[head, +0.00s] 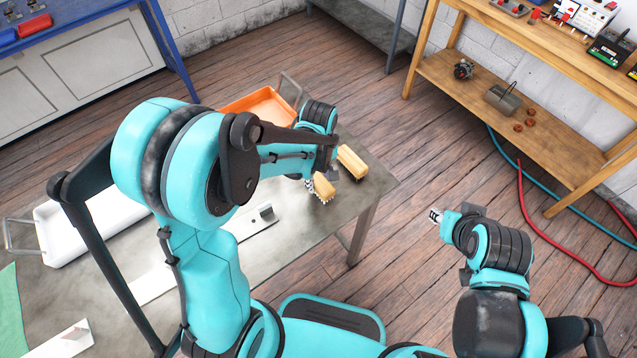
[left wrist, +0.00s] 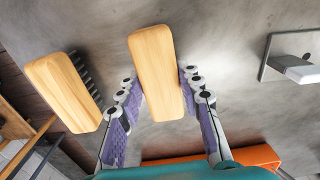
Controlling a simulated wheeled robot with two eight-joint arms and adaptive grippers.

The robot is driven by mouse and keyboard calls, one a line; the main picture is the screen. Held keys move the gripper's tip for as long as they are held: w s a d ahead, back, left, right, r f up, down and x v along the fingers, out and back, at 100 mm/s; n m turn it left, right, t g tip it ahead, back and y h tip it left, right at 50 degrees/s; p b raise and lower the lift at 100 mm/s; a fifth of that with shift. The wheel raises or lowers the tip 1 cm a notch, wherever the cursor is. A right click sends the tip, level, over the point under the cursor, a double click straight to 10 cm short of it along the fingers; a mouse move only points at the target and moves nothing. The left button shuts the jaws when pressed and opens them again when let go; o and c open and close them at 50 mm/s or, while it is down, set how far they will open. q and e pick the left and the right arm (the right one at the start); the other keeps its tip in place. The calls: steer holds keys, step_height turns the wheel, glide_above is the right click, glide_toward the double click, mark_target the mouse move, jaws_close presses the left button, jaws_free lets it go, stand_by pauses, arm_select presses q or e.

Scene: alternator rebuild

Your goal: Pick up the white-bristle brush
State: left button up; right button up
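The white-bristle brush (head: 322,188) has a pale wooden back and white bristles and is at the table's right end. In the left wrist view its wooden back (left wrist: 158,72) lies between the purple-padded fingers, which press close on both long sides; its bristles are hidden there. My left gripper (head: 318,172) is shut on it, partly hidden by its own arm in the head view. I cannot tell whether the brush is clear of the table. My right gripper (head: 436,215) is out over the floor, away from the table; its finger opening is too small to tell.
A dark-bristle wooden brush (head: 351,162) lies close beside, near the edge of the grey table (head: 300,240). An orange tray (head: 262,104) stands behind, and a white tray (head: 66,228) at left. A metal piece (left wrist: 292,62) lies nearby. A wooden shelf unit (head: 480,100) is at right.

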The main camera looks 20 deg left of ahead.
mark_target(321, 181)
arm_select(q)
steer(key=shift+r, duration=0.45)
steer(key=r, duration=0.1)
steer(key=r+p, duration=0.2)
steer(key=r, duration=0.1)
steer(key=shift+s+d, duration=0.25)
steer(key=shift+d, duration=0.15)
steer(key=s+d+r+p, duration=0.3)
steer(key=s+d+r, duration=0.3)
steer(key=d, duration=0.2)
steer(key=shift+s+d, duration=0.2)
steer(key=shift+d, duration=0.15)
